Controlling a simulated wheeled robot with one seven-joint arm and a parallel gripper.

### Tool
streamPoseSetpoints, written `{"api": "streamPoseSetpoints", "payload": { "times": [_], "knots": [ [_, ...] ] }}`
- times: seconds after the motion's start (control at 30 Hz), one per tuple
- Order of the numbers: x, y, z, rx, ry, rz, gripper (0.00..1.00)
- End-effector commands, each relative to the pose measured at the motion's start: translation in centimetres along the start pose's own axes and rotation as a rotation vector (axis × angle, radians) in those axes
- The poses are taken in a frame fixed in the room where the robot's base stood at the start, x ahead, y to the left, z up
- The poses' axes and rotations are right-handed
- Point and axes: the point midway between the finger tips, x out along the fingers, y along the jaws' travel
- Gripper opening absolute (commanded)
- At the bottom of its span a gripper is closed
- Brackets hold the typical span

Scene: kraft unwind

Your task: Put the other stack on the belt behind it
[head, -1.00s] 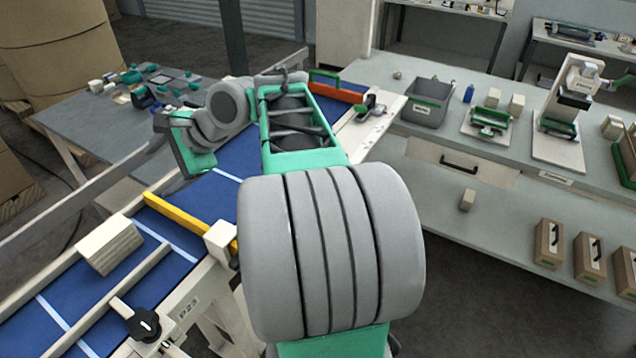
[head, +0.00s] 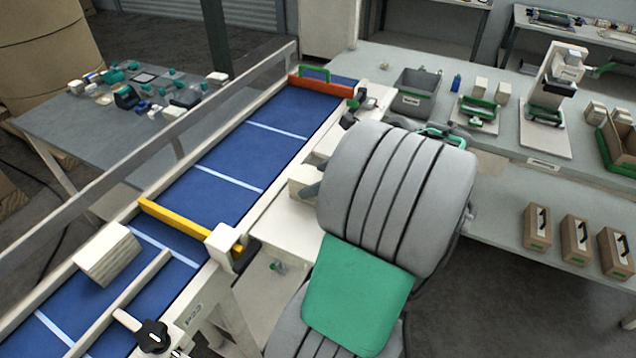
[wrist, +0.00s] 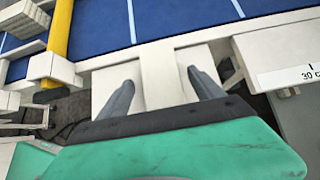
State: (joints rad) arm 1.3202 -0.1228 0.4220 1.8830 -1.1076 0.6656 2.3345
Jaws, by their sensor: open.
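One pale, layered stack (head: 107,253) sits on the near part of the blue belt (head: 230,165), left of the yellow bar (head: 180,222). Another pale block-like stack (head: 303,180) is at the belt's right side, on a white ledge (head: 285,225), partly hidden by my arm. My gripper is beside this stack in the head view, mostly hidden behind my arm. In the wrist view my gripper (wrist: 160,78) is open, its two dark fingers apart on either side of a pale block shape (wrist: 160,75). I cannot tell whether they touch it.
The belt beyond the yellow bar is bare up to an orange bar (head: 320,86) at its far end. A clear guard rail runs along its left side. A grey bin (head: 415,92) and wooden boxes (head: 575,238) stand on the right bench. A dark knob (head: 153,336) is at the near frame.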

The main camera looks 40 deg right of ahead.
Motion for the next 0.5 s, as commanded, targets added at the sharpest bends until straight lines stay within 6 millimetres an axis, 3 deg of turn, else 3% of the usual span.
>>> {"api": "streamPoseSetpoints", "payload": {
  "times": [0.27, 0.5],
  "knots": [
    [4.6, -0.2, 0.5, -0.004, 0.0, 0.003, 0.76],
    [5.2, -0.3, 0.4, -0.005, 0.001, -0.001, 0.76]
  ]
}}
